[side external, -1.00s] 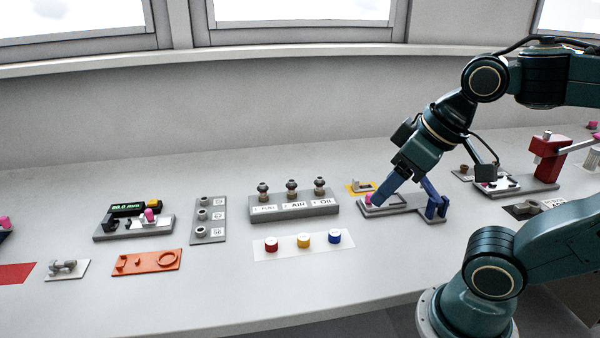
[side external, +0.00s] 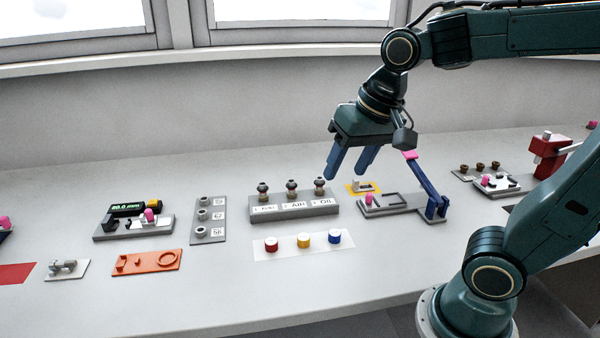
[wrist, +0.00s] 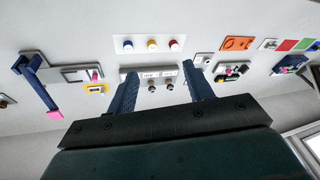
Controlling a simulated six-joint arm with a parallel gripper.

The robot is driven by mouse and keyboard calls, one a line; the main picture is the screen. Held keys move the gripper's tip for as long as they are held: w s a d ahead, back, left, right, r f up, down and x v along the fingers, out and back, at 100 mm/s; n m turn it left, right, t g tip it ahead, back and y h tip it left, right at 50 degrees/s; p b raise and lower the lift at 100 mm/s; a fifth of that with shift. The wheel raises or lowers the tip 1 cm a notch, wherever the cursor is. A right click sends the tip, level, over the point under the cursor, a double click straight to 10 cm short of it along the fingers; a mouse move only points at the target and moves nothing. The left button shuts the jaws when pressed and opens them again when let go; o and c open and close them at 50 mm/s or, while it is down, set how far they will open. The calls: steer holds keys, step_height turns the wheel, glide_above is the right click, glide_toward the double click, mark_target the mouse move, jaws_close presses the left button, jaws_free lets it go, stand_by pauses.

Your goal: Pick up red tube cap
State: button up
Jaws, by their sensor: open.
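The red tube cap (side external: 271,244) stands at the left end of a row of three caps on a white strip (side external: 344,247). The yellow cap (side external: 304,240) is in the middle and the blue cap (side external: 334,237) at the right. In the wrist view the row shows at the top, with the red cap (wrist: 174,45) at its right end. My gripper (side external: 348,172) is open and empty, above and behind the row, to the right of the red cap. Its spread fingers also show in the wrist view (wrist: 160,72).
A grey block (side external: 308,205) with AIR and OIL labels and several fittings stands behind the caps. A fixture with a raised blue lever (side external: 424,184) and pink tip is at right. An orange tray (side external: 146,262) lies left. The table front is clear.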

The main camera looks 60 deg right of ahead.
steer(key=w+f+m+g, duration=0.25)
steer(key=w+m, duration=0.35)
steer(key=w, duration=0.4)
steer(key=m+g, duration=0.2)
steer(key=m, duration=0.5)
glide_above(271, 240)
step_height(271, 240, down, 9)
steer(key=shift+f+t, duration=0.15)
steer(key=shift+t, duration=0.1)
steer(key=shift+f, duration=0.1)
steer(key=shift+s+a+f, duration=0.1)
steer(key=shift+f, duration=4.1)
steer(key=shift+f, duration=2.6)
